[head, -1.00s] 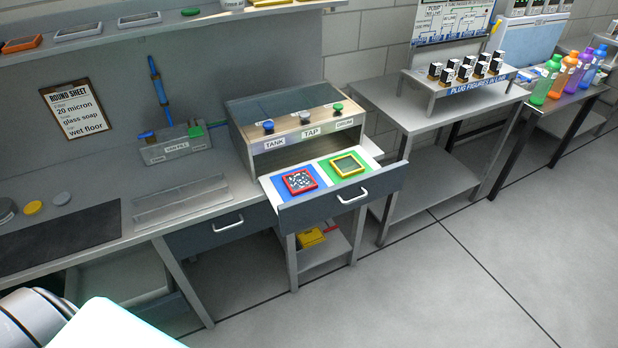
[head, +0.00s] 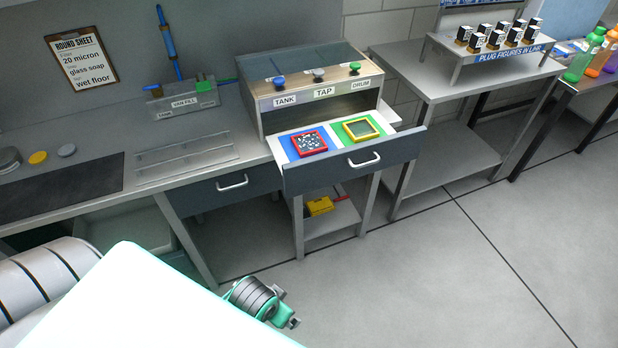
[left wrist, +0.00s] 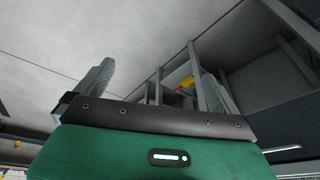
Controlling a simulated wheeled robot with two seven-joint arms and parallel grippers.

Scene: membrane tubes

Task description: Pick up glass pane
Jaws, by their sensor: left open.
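An open drawer (head: 350,164) holds two square framed panes in the head view. One has a red frame (head: 309,143) and a speckled face, on a blue square. The other has a yellow frame (head: 361,128) and a darker face, on a green square. I cannot tell which, if either, is the glass pane. A clear flat piece (head: 183,160) lies on the bench to the left. My left gripper (left wrist: 158,78) is open and empty in the left wrist view, its fingers wide apart, away from the panes. My right gripper is not in view.
Above the drawer stands a box with knobs and TANK, TAP, DRUM labels (head: 322,92). A yellow item (head: 319,206) lies on the low shelf below. A stand of small figures (head: 492,45) and bottles (head: 583,58) are at right. The floor (head: 430,270) is clear.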

